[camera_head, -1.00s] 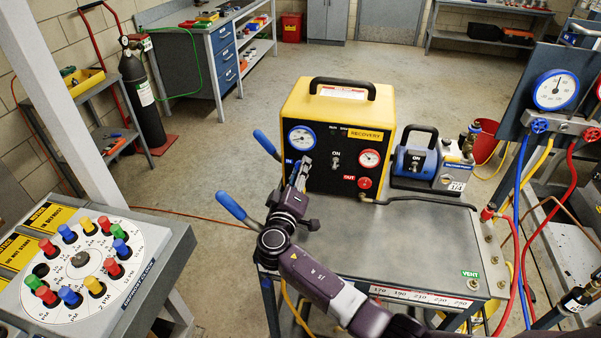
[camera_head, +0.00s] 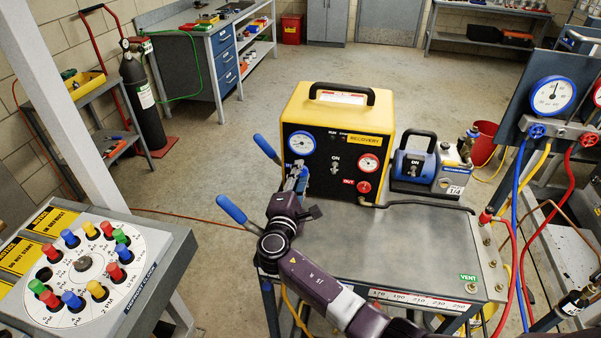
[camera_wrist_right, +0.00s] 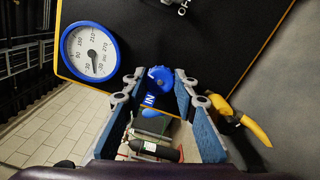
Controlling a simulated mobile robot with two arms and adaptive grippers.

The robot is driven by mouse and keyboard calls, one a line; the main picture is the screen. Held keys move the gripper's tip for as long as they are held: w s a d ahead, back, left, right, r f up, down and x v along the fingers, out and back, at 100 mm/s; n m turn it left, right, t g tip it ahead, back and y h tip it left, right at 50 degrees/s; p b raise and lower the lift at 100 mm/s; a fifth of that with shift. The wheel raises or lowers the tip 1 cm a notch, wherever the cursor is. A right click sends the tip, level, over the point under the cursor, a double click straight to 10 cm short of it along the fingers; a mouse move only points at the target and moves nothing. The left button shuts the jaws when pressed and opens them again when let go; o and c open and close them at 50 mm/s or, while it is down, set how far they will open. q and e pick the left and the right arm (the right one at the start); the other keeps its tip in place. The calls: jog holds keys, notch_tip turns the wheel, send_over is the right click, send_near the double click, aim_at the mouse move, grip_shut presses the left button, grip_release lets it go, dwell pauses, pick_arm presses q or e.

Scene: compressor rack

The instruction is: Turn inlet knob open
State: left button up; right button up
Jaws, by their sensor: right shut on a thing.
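The yellow and black recovery machine (camera_head: 384,118) stands on the grey cart. On its front panel are a blue-rimmed gauge (camera_head: 302,144), a red-rimmed gauge (camera_head: 369,164) and a red outlet knob (camera_head: 364,187) marked OUT. My right gripper (camera_head: 299,176) reaches the lower left of the panel, where its fingers hide most of the inlet knob. In the right wrist view the blue inlet knob (camera_wrist_right: 160,76) sits between the fingertips of my right gripper (camera_wrist_right: 162,84), which is shut on it. The IN label shows just below the knob. My left gripper is not in view.
A blue and grey pump (camera_head: 430,165) stands right of the machine. The cart top (camera_head: 415,240) is mostly bare. A board with coloured knobs (camera_head: 85,265) is at the left. Gauges and hoses (camera_head: 550,92) hang at the right.

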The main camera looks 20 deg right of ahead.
jog(key=shift+a+f+n, duration=0.1)
jog(key=shift+n, duration=0.6)
jog(key=o, duration=1.2)
jog(key=shift+c, duration=0.2)
jog(key=v, duration=1.2)
jog(key=shift+s, duration=0.15)
